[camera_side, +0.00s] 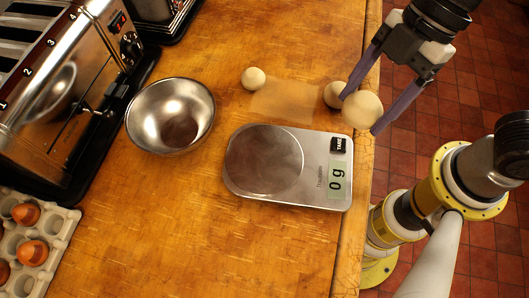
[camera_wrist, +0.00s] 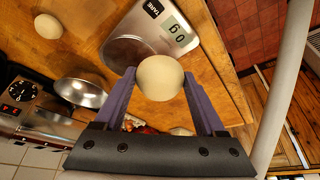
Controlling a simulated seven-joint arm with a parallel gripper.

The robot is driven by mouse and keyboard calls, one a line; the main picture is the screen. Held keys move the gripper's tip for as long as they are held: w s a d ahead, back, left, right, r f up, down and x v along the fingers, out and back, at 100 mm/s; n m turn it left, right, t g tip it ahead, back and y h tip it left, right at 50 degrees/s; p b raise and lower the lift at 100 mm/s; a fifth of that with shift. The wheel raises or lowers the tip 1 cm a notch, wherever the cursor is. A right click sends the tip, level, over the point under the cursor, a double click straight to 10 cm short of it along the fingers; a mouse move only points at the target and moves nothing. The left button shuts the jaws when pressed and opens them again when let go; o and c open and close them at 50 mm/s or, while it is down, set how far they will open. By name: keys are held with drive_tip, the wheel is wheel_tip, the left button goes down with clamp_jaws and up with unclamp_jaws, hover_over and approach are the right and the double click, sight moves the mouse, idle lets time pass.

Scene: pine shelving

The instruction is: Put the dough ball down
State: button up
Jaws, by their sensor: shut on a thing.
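My gripper (camera_side: 361,112), with two purple fingers, is shut on a pale, round dough ball (camera_side: 363,110). The held ball appears above the counter's right edge in the side view; its exact height is hard to tell. In the wrist view the ball (camera_wrist: 160,78) sits between the fingertips. A second dough ball (camera_side: 334,95) is just left of the held one, near the counter edge. A third dough ball (camera_side: 253,78) lies farther left. The kitchen scale (camera_side: 312,190) has a round, empty plate and reads 0 g; it also shows in the wrist view (camera_wrist: 150,22).
A square of parchment-like paper (camera_side: 283,101) lies bare on the wooden counter (camera_side: 215,235). A metal bowl (camera_side: 168,90) stands left of the scale. A toaster (camera_side: 80,70) and an egg tray (camera_side: 62,225) line the left side. The counter drops off at right to a tiled floor.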

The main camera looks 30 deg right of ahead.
drive_tip(key=shift+s+a+n, duration=0.3)
drive_tip(key=shift+s+a, duration=0.25)
drive_tip(key=shift+a, duration=0.05)
drive_tip(key=w+a+f, duration=0.4)
drive_tip(key=w+a, duration=0.1)
drive_tip(key=a, duration=0.2)
approach(260, 160)
drive_tip(key=shift+s+a+f, duration=0.35)
drive_tip(key=shift+a+f, duration=0.35)
drive_tip(key=shift+w+a+f, duration=0.2)
drive_tip(key=shift+a+f, duration=0.05)
drive_tip(key=shift+f, duration=0.2)
drive_tip(key=shift+w+a+f, duration=0.1)
drive_tip(key=shift+f, duration=1.5)
drive_tip(key=shift+f, duration=0.1)
drive_tip(key=o, duration=0.8)
